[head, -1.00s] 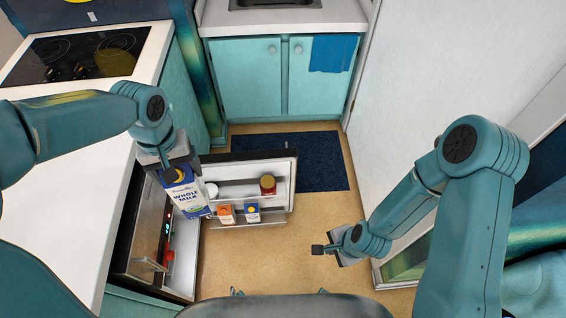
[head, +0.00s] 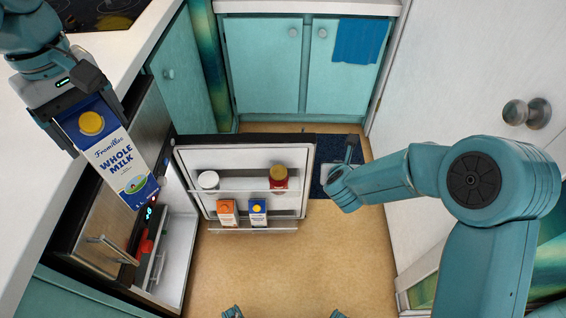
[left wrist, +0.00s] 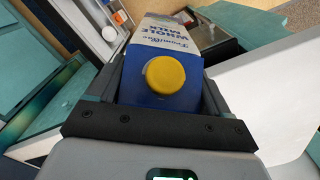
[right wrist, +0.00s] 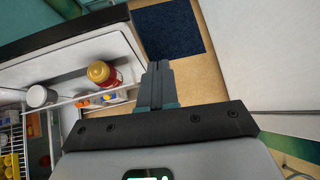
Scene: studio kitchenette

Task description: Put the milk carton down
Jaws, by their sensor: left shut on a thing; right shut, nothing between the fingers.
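The milk carton (head: 118,165) is white and blue with a yellow cap and the words "Whole Milk". My left gripper (head: 75,118) is shut on its top end. The carton hangs tilted in front of the counter edge, above the fridge side, at the left of the head view. In the left wrist view the carton (left wrist: 165,50) points away between the fingers, cap towards the camera. My right gripper (right wrist: 157,85) is shut and empty; in the head view it is near the open fridge door, over the floor and dark mat, its fingers partly hidden.
The white counter (head: 20,180) at left has bare surface. A wall with a door knob (head: 527,113) is at right.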

